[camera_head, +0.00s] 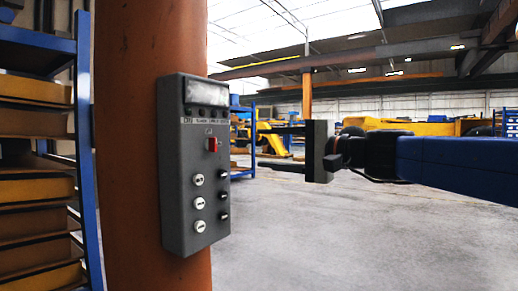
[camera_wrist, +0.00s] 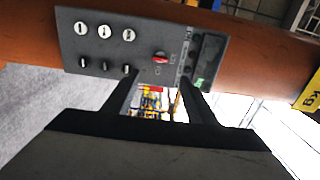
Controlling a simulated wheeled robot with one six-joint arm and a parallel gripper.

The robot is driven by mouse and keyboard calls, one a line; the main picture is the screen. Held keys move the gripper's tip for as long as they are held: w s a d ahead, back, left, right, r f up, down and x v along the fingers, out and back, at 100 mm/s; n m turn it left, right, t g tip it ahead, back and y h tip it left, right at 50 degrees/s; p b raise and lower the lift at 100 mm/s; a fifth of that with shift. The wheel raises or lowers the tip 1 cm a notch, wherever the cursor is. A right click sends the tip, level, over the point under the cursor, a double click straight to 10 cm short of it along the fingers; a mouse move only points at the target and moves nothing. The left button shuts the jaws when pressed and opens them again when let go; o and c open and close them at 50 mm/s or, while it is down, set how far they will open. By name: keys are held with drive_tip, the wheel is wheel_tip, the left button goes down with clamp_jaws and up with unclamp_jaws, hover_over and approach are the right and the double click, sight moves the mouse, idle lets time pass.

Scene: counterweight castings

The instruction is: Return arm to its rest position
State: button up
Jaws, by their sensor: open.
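My gripper (camera_head: 262,147) is at the end of my blue arm, which reaches in from the right in the head view. Its two dark fingers point left toward a grey control box (camera_head: 180,170), apart and empty. The box is fixed to an orange column (camera_head: 135,130) and has a red switch (camera_head: 212,144), several round knobs and a display at the top. In the wrist view, the open fingers (camera_wrist: 158,82) point at the box (camera_wrist: 100,52), which appears turned sideways with its red switch (camera_wrist: 160,57). Whether the fingertips touch the box cannot be told.
A blue rack (camera_head: 84,120) with brown and yellow boxes stands close at the left. The grey concrete floor (camera_head: 340,240) is clear in front and to the right. Yellow machinery (camera_head: 420,128) and more blue shelving (camera_head: 508,122) are far back. A yellow label (camera_wrist: 310,92) shows at the wrist view's right edge.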

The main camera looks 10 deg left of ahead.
drive_tip(key=shift+d, duration=0.15)
drive_tip(key=s+d+f+n+h, duration=0.1)
drive_tip(key=s+d+f+h, duration=0.4)
drive_tip(key=d+f, duration=0.8)
drive_tip(key=s+d+f+n+g+h, duration=0.1)
drive_tip(key=s+d+f+n+h, duration=0.1)
drive_tip(key=s+d+f+h, duration=0.4)
drive_tip(key=s+d+f+n+g+h, duration=0.1)
drive_tip(key=s+d+f+h, duration=0.4)
drive_tip(key=s+d+f, duration=0.6)
drive_tip(key=d+f, duration=0.9)
drive_tip(key=f, duration=0.5)
drive_tip(key=shift+s+f+h, duration=0.25)
drive_tip(key=shift+s+h, duration=0.05)
drive_tip(key=shift+s, duration=0.1)
drive_tip(key=shift+d, duration=0.1)
